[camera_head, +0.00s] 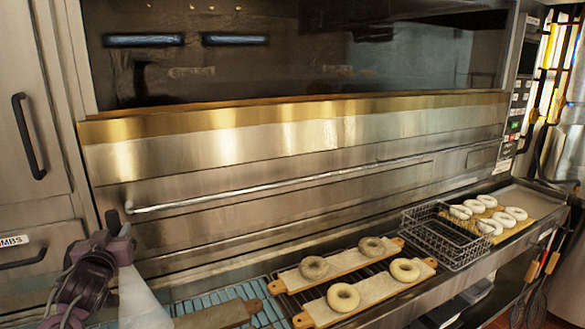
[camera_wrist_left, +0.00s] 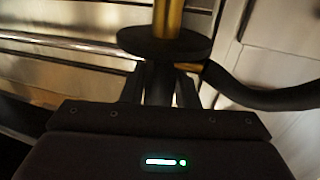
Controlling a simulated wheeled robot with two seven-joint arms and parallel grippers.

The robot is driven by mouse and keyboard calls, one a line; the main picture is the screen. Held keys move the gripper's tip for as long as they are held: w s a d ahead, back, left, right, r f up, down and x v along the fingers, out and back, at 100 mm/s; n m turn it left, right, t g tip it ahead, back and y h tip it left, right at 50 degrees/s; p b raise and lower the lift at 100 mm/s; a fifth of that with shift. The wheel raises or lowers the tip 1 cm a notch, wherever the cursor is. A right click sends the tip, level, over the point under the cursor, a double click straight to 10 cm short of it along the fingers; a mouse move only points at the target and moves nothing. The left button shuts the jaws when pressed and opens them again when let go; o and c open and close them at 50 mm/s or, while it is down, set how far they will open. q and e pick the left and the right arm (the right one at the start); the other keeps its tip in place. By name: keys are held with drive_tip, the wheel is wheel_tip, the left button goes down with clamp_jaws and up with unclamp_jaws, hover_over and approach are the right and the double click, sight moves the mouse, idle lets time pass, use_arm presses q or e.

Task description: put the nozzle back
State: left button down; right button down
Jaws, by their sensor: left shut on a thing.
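My left gripper (camera_head: 118,235) is at the lower left of the head view, in front of the left end of the oven's long handle bar. In the left wrist view, the left gripper (camera_wrist_left: 160,85) is shut on the nozzle (camera_wrist_left: 168,42). The nozzle has a brass tube, a round black collar and a black hose curving off to the right. In the head view I cannot clearly make out the nozzle at the gripper. No holder for the nozzle can be made out. My right gripper is not in view.
A steel oven (camera_head: 300,140) with a long handle bar fills the back. Bagels lie on wooden boards (camera_head: 350,262) on the counter rack. A wire basket (camera_head: 445,240) and a tray of pale bagels (camera_head: 525,198) are farther right. A cabinet with black handles (camera_head: 28,137) stands left.

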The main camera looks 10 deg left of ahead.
use_arm(q)
drive_tip(key=s+d+f+m+h, duration=0.2)
drive_tip(key=s+d+f+h, duration=0.2)
drive_tip(key=d+f, duration=0.65)
drive_tip(key=s+d+f+m+t+h, duration=0.1)
drive_tip(key=s+d+f, duration=0.1)
drive_tip(key=s+d, duration=0.7)
drive_tip(key=s+d+f+m+h, duration=0.1)
drive_tip(key=s+d+f, duration=0.2)
drive_tip(key=s+d, duration=0.6)
drive_tip(key=f+b, duration=0.2)
drive_tip(key=b, duration=0.1)
drive_tip(key=f+b, duration=0.3)
drive_tip(key=shift+s+d+f, duration=0.15)
drive_tip(key=shift+s+f, duration=0.05)
drive_tip(key=shift+f, duration=0.1)
